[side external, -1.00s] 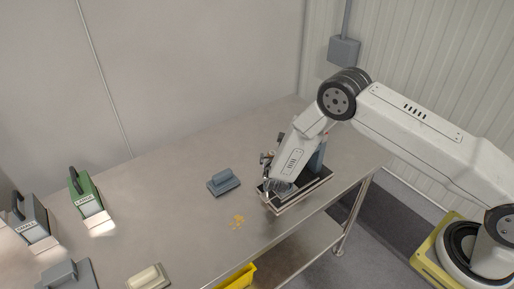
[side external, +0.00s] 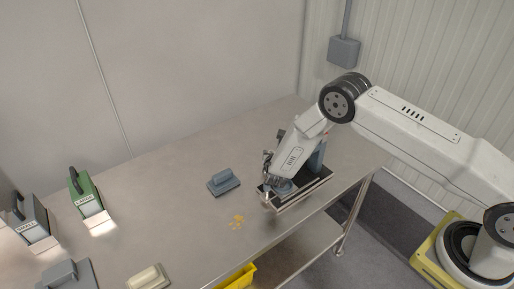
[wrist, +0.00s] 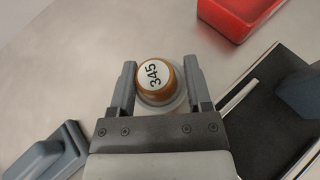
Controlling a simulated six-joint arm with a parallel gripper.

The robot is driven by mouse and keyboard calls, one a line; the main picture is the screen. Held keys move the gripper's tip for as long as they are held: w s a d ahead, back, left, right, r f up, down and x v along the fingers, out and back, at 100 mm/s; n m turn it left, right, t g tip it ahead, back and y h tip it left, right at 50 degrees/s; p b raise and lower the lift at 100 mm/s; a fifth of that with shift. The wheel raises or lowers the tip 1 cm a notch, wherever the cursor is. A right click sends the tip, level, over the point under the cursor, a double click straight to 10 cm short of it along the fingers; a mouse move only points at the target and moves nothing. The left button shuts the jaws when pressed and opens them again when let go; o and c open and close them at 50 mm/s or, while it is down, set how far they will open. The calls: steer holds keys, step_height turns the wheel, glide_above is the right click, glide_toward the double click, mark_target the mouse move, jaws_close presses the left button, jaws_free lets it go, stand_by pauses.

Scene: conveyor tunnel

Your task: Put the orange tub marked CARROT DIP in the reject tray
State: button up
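A grey round patch shows just below the tub. A red tray (wrist: 226,22), partly out of frame, is at the top right of the wrist view. In the side view my gripper (side external: 268,195) is low at the near end of the dark belt unit, and the tub and tray are not discernible.
The black belt unit (wrist: 262,125) lies right of my gripper. A yellow bin (side external: 240,278) is below the edge.

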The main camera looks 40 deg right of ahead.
jaws_close()
steer(key=shift+r, duration=5)
